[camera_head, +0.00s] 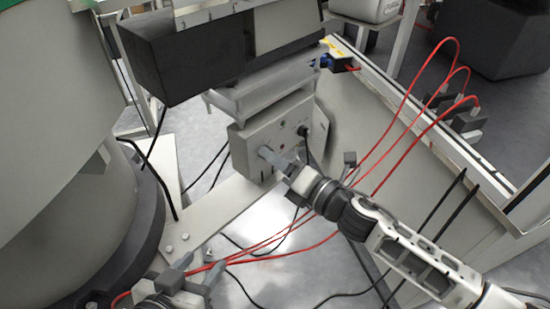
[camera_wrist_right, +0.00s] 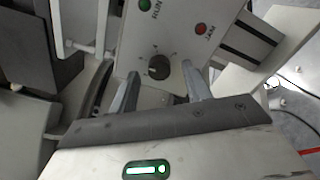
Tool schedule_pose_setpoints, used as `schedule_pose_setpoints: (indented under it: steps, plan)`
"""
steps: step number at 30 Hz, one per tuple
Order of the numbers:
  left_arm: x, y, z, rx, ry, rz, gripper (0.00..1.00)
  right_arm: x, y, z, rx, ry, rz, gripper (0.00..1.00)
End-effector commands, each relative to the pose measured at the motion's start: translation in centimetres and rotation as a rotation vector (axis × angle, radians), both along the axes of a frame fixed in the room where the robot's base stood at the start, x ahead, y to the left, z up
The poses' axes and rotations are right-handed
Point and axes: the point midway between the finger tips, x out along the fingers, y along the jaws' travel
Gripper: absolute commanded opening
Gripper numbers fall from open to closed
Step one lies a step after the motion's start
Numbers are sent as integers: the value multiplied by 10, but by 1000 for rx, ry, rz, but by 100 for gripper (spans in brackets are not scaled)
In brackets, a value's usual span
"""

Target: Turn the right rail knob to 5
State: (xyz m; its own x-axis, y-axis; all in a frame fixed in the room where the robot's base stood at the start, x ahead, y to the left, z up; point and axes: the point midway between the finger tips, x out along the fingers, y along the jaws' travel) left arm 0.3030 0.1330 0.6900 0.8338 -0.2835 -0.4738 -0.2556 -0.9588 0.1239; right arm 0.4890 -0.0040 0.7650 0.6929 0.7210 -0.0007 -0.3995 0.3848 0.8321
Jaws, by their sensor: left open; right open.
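The control box (camera_head: 242,135) has a pale front panel. In the right wrist view a dark round knob (camera_wrist_right: 158,68) sits on this panel, with small marks around it. A green RUN button (camera_wrist_right: 145,5) and a red JAM button (camera_wrist_right: 201,29) are on the same panel. My right gripper (camera_wrist_right: 160,74) is open, with one finger on each side of the knob; I cannot tell whether they touch it. My left gripper (camera_head: 200,272) is open and empty at the bottom left.
A dark bin (camera_head: 175,60) stands above the control box. Red cables (camera_head: 395,140) loop across the right and lower middle. A large grey cylindrical body (camera_head: 60,130) fills the left. A pale beam (camera_head: 215,205) runs below the box.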

Motion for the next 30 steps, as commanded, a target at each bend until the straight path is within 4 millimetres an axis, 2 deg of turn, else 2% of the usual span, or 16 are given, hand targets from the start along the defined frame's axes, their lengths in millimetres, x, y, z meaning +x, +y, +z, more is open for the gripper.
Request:
schedule_pose_setpoints:
  steps: [11, 16, 30]
  plan:
    - [2, -2, 1, -6, -2, 1, 50, 4, 5, 0, 0, 0, 0, 49]
    - [2, -2, 2, -7, -4, 0, 50, 4, 5, 0, 0, 0, 0, 4]
    - [2, -2, 9, -5, -6, -3, 50, 4, 5, 1, 57, 60, 1, 4]
